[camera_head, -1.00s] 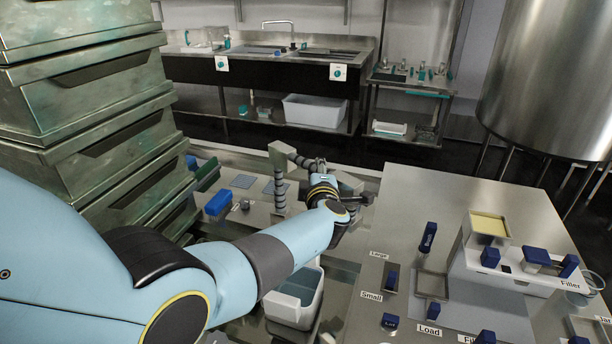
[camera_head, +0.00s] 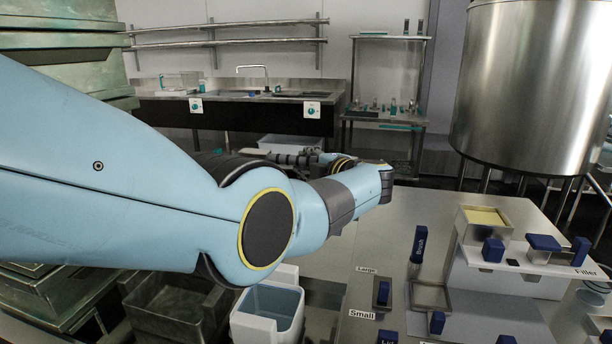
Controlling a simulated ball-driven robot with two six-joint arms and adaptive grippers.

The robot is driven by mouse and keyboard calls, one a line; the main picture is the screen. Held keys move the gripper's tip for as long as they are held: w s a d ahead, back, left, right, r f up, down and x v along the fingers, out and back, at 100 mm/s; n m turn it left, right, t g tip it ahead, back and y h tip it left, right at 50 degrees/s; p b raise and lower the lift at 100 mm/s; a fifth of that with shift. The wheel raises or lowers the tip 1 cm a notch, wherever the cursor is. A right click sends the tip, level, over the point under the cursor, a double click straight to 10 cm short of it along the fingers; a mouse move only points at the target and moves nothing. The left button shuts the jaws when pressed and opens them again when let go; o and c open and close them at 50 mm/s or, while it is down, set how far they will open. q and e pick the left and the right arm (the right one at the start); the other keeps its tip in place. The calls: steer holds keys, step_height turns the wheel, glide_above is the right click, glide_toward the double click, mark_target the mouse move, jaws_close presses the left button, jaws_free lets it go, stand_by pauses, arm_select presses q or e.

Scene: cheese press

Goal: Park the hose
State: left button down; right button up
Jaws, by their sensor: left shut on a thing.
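My left arm comes in from the left and crosses the middle of the view. My left gripper (camera_head: 318,159) is at its far end, partly hidden behind the wrist, and points away from me. It is shut on what looks like the hose (camera_head: 288,158), a dark ribbed piece with a pale grey block on its left end. The hose lies roughly level in front of the far sink's lower shelf. The rest of the hose and its parking place are not clear to me. My right gripper is not in view.
A white open bin (camera_head: 270,312) stands below my arm. Stacked metal crates (camera_head: 65,65) rise at the left. The steel worktop (camera_head: 385,240) at right carries moulds and blue-handled tools. A large steel vat (camera_head: 525,85) stands behind it.

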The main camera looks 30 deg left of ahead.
arm_select(q)
steer(key=shift+w+a+r, duration=0.1)
steer(key=shift+r, duration=0.2)
steer(key=c, duration=1.5)
jaws_free()
steer(key=o, duration=0.4)
steer(key=shift+f, duration=0.15)
steer(key=shift+s+d, duration=0.2)
steer(key=shift+d, duration=0.2)
steer(key=v, duration=0.6)
steer(key=shift+s+d, duration=0.15)
steer(key=shift+d, duration=0.1)
steer(key=shift+s, duration=0.1)
